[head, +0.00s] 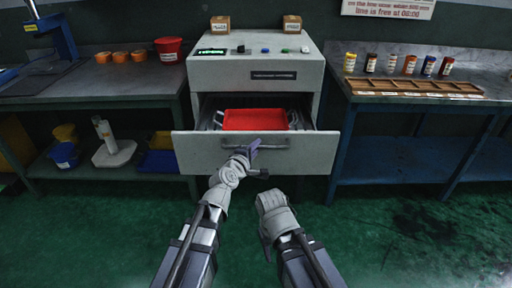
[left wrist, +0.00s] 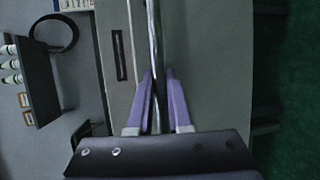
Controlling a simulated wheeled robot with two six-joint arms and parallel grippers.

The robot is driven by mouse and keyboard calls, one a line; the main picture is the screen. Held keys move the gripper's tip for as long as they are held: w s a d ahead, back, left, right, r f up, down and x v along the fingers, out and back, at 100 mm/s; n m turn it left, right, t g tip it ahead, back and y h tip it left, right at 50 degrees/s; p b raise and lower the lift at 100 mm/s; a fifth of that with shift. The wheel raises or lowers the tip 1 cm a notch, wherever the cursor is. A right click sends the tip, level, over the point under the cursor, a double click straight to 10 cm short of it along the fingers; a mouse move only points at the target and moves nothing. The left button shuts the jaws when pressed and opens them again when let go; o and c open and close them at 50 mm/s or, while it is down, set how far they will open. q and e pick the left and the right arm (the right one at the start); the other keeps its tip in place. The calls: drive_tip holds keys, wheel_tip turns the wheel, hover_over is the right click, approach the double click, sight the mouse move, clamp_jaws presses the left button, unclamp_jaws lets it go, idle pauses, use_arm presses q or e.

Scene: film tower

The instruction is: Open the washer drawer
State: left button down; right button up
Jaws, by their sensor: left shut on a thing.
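The washer (head: 257,72) is a grey cabinet against the back wall. Its drawer (head: 196,155) is pulled out, showing a red tray (head: 255,119) and part of a wire rack inside. My left gripper (head: 252,149) is at the drawer's front, its purple fingers shut on the bar handle (head: 280,141). In the left wrist view the handle bar (left wrist: 153,40) runs between both fingers of the gripper (left wrist: 158,78). My right gripper (head: 268,240) is low in front of the drawer, apart from it; its fingers are mostly hidden.
A left bench (head: 120,88) holds orange bowls (head: 120,57) and a red tub (head: 168,49). A right bench (head: 400,95) carries several small bottles (head: 409,65) and a wooden rack (head: 415,87). Two small boxes sit on the washer. Green floor (head: 420,220) in front is clear.

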use_arm(q)
drive_tip(key=shift+s, duration=0.25)
use_arm(e)
drive_tip(key=shift+s, duration=0.25)
use_arm(q)
drive_tip(key=c, duration=0.8)
unclamp_jaws()
drive_tip(key=shift+c, duration=0.2)
drive_tip(key=p+v, duration=0.1)
drive_tip(key=v, duration=0.6)
drive_tip(key=shift+s+a, duration=0.15)
drive_tip(key=shift+s, duration=0.15)
use_arm(e)
drive_tip(key=shift+s+a+r, duration=0.7)
drive_tip(key=shift+s+a, duration=0.05)
drive_tip(key=shift+a, duration=0.1)
